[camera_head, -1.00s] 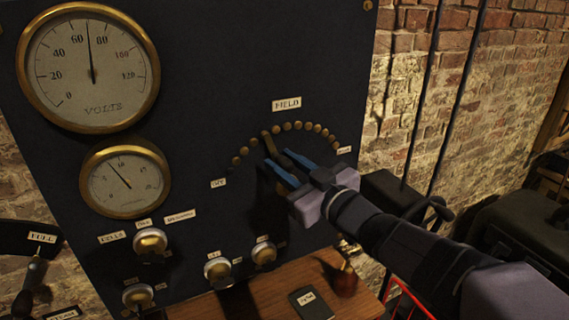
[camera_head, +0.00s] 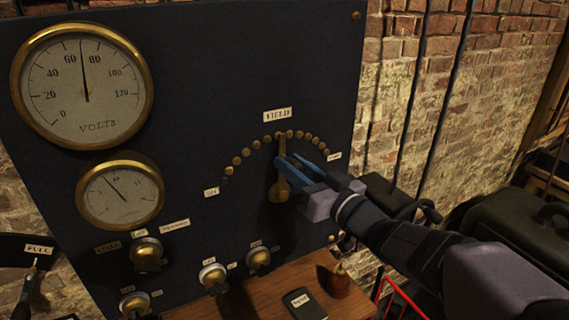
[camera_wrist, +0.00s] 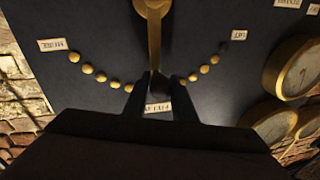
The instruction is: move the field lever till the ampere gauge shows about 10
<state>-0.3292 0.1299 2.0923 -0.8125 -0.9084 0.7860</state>
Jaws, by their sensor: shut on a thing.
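The brass field lever (camera_head: 281,185) points almost straight up from its pivot on the dark panel, its tip near the top of the arc of brass studs (camera_head: 256,144). My gripper (camera_head: 287,160), with blue fingers, is shut on the lever's upper part. In the wrist view the lever (camera_wrist: 154,38) runs down between the dark fingertips (camera_wrist: 158,80), which hide its end. The ampere gauge (camera_head: 120,196), the smaller brass-rimmed dial at lower left, has its needle pointing up and left, close to a mark that looks like 10; the small figures are blurred.
The larger volts gauge (camera_head: 82,85) reads about 70. Several brass knobs (camera_head: 147,254) sit low on the panel. A wooden shelf (camera_head: 262,292) below holds a dark labelled block (camera_head: 305,303) and a reddish rounded object (camera_head: 336,282). A brick wall (camera_head: 430,120) stands at right.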

